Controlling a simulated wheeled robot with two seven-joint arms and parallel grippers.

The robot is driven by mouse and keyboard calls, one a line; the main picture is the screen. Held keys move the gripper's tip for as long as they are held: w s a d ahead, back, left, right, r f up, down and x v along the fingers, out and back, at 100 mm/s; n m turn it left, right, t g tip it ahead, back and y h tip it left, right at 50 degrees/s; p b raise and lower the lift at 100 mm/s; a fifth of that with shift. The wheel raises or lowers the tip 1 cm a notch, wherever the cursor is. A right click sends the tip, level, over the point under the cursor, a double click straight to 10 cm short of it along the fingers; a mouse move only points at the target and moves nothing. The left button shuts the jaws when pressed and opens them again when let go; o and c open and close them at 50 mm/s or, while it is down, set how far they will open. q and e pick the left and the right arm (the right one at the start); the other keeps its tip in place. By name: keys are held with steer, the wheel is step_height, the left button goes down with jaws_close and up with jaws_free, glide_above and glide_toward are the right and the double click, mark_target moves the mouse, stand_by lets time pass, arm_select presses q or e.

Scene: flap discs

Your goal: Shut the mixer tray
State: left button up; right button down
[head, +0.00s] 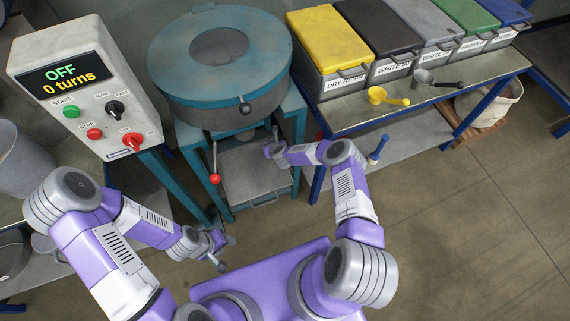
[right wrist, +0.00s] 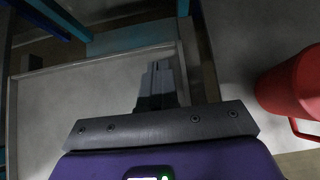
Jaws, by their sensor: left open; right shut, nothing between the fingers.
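The mixer (head: 222,65) is a round teal drum with a lid on a teal frame. Its grey tray (head: 255,178) sticks out at the front between the frame legs, with a handle (head: 263,201) on its front edge. My right gripper (head: 272,149) is over the rear right part of the tray, below the drum. In the right wrist view its fingers (right wrist: 157,85) are shut and empty above the pale tray floor (right wrist: 75,105); contact cannot be told. My left gripper (head: 222,252) is open and empty, low in front of the mixer, left of the tray.
A control box (head: 85,80) reads OFF and 0 turns. A red-knobbed lever (head: 215,178) hangs beside the tray's left side. A bench (head: 440,90) with lidded bins stands right. A red container (right wrist: 295,85) is close right of my right gripper. Floor (head: 470,230) is clear at right.

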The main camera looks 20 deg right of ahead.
steer(key=p+v, duration=0.2)
steer(key=v, duration=0.2)
steer(key=p+v, duration=0.2)
steer(key=v, duration=0.3)
steer(key=shift+s, duration=0.4)
steer(key=shift+p+v, duration=0.45)
steer(key=shift+v, duration=0.35)
steer(key=shift+s+a+f, duration=0.1)
steer(key=shift+f, duration=0.05)
